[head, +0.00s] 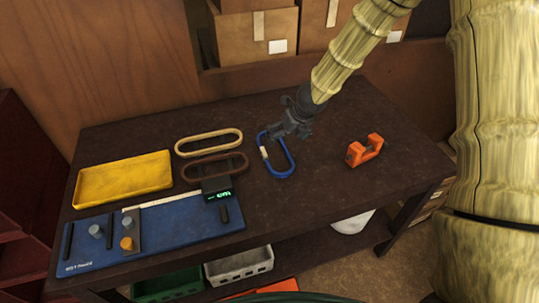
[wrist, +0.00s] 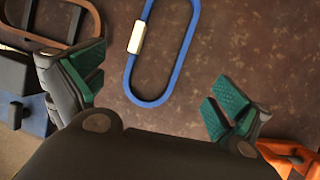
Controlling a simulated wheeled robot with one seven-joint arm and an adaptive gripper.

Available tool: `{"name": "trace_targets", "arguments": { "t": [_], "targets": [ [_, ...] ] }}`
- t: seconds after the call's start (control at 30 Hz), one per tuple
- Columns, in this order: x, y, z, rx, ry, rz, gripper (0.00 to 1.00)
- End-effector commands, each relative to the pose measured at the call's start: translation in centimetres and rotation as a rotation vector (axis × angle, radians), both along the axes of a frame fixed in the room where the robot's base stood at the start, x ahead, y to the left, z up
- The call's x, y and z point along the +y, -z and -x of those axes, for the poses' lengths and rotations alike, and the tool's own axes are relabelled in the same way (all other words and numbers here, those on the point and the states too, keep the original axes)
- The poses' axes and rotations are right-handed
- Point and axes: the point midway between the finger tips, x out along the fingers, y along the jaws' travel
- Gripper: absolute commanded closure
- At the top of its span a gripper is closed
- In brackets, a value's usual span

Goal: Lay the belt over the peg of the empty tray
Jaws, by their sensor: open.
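Three looped belts lie flat on the dark table: a cream one (head: 208,133), a brown one (head: 228,157) and a blue one (head: 290,160) with a pale sleeve. My gripper (head: 284,130) is over the blue belt and hides part of it. In the wrist view my gripper (wrist: 155,85) is open and empty, with the blue belt (wrist: 190,40) ahead of and partly between its fingers, apart from them. A yellow tray (head: 125,180) is empty and no peg shows in it. A blue board (head: 185,230) carries grey and orange pegs (head: 127,243).
A black device with a green display (head: 217,190) stands at the blue board's right end. An orange bracket (head: 365,152) stands right of the blue belt. Grey (head: 240,266) and green bins sit below the table. Boxes (head: 255,38) stand behind. The table's right side is mostly clear.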

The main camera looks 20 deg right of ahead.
Motion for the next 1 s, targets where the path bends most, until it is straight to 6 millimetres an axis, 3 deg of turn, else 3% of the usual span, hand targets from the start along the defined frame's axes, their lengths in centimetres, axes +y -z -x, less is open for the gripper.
{"name": "trace_targets", "arguments": {
  "t": [0.7, 1.0],
  "targets": [
    [1.5, 5.3, -2.1, 0.001, -0.011, 0.001, 0.0],
    [1.6, 6.0, -2.6, 0.0, -0.009, 0.0, 0.0]
  ]
}}
